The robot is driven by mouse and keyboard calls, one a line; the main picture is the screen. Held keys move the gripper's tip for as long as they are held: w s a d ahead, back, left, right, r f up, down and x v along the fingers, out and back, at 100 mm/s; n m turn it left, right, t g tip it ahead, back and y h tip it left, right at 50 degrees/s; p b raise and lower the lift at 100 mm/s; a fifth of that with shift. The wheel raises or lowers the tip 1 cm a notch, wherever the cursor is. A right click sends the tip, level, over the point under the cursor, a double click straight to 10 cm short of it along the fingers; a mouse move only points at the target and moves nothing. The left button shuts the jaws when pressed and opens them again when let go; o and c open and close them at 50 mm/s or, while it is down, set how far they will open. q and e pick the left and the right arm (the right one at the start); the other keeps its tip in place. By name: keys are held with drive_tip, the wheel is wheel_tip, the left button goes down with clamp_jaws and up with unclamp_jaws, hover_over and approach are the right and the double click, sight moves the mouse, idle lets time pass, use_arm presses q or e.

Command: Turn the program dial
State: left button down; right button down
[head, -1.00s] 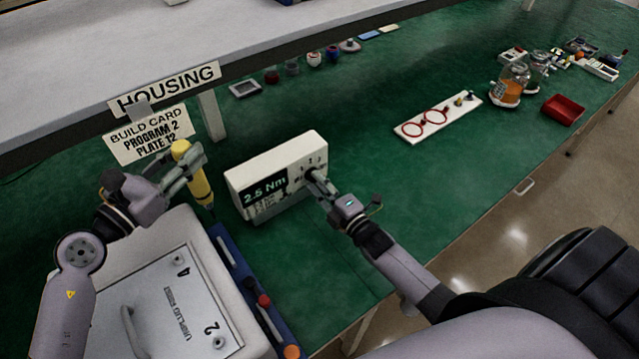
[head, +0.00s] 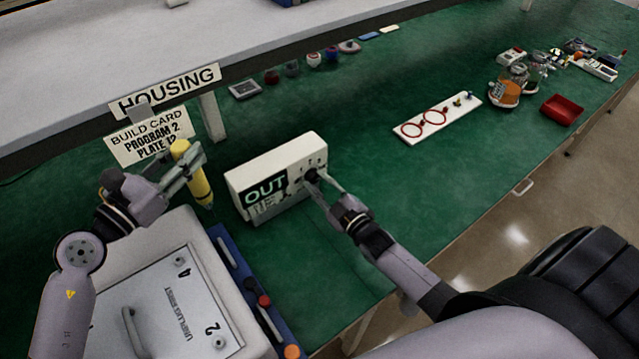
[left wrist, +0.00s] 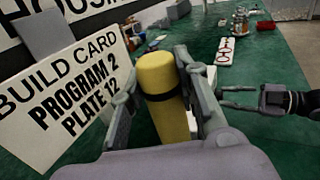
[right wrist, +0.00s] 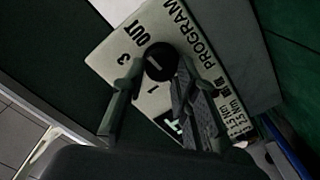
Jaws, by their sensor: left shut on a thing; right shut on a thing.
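The white controller box (head: 285,170) stands on the green bench, its display (head: 265,192) reading OUT. Its black program dial (right wrist: 159,62) shows in the right wrist view, with 1, 3, OUT and PROGRAM printed around it. My right gripper (head: 313,182) is shut on the dial, one finger on either side; the fingers partly cover the panel print. My left gripper (head: 187,163) is shut on a yellow cylindrical tool (left wrist: 160,80) held upright left of the box. The build card (head: 150,138) behind it reads PROGRAM 2, PLATE 12.
A white case (head: 160,290) and a blue tray (head: 245,285) lie in front of the left gripper. A white board with red rings (head: 440,116), jars (head: 510,88) and a red bin (head: 562,109) stand right. The bench between box and board is clear.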

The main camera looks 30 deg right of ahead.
drive_tip(key=shift+s+f+m, duration=0.1)
drive_tip(key=shift+f+m, duration=0.05)
drive_tip(key=shift+m, duration=0.25)
drive_tip(key=c, duration=1.3)
unclamp_jaws()
drive_tip(key=s, duration=0.4)
drive_tip(key=s+d, duration=0.1)
drive_tip(key=s, duration=0.6)
drive_tip(key=shift+s+d, duration=0.35)
